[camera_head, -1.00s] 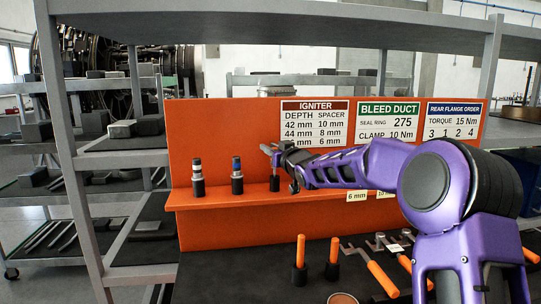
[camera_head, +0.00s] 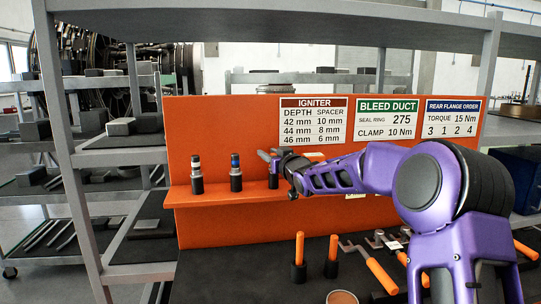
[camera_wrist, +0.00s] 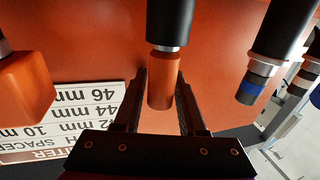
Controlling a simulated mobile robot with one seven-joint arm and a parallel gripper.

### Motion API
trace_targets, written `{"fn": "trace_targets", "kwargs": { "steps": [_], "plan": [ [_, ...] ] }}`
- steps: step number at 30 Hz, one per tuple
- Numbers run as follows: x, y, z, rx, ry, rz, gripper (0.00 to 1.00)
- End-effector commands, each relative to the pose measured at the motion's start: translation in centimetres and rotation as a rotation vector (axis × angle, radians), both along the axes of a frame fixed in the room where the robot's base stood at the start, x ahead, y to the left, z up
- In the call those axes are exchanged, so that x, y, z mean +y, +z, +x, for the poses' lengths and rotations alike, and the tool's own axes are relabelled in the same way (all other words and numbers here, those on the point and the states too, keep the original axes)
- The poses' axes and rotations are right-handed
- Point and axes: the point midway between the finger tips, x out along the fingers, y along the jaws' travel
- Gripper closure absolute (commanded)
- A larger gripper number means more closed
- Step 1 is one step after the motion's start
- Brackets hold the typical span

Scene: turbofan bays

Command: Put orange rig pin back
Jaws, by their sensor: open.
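An orange pin (camera_wrist: 161,82) with a silver collar stands in a black holder (camera_wrist: 170,18), which also shows on the orange ledge in the head view (camera_head: 273,181). My gripper (camera_head: 266,157) is at the top of this pin. In the wrist view my gripper (camera_wrist: 160,98) is open, with one finger on each side of the pin. I cannot tell whether either finger touches it. Two other orange pins stand upright in black holders on the dark tabletop, the left one (camera_head: 299,247) and the right one (camera_head: 333,249).
A blue-banded plug (camera_head: 236,164) and a pale-banded plug (camera_head: 196,166) stand in black holders left of my gripper. The orange backboard (camera_head: 225,125) rises close behind. An orange block (camera_wrist: 22,88) is near my gripper. Orange-handled tools (camera_head: 380,275) lie on the tabletop.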

Motion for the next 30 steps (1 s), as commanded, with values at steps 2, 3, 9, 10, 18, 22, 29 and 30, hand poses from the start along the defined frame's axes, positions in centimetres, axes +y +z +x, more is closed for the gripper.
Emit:
{"fn": "trace_targets", "kwargs": {
  "steps": [2,3,9,10,18,22,29,30],
  "plan": [
    [0.0,0.4,0.0,0.0,0.0,0.0,0.6],
    [0.0,0.7,0.0,-0.001,0.0,0.0,0.6],
    [-1.2,0.7,-2.2,-0.001,-0.002,-0.004,0.6],
    [-1.6,0.7,-2.8,0.0,-0.003,-0.003,0.6],
    [-4.0,0.8,-7.8,-0.001,-0.003,-0.003,0.6],
    [-4.8,0.8,-9.5,-0.001,-0.002,-0.002,0.6],
    [-5.4,0.7,-10.7,0.0,-0.001,0.0,0.6],
    [-5.4,0.7,-10.8,0.0,0.0,0.0,0.6]
  ]
}}
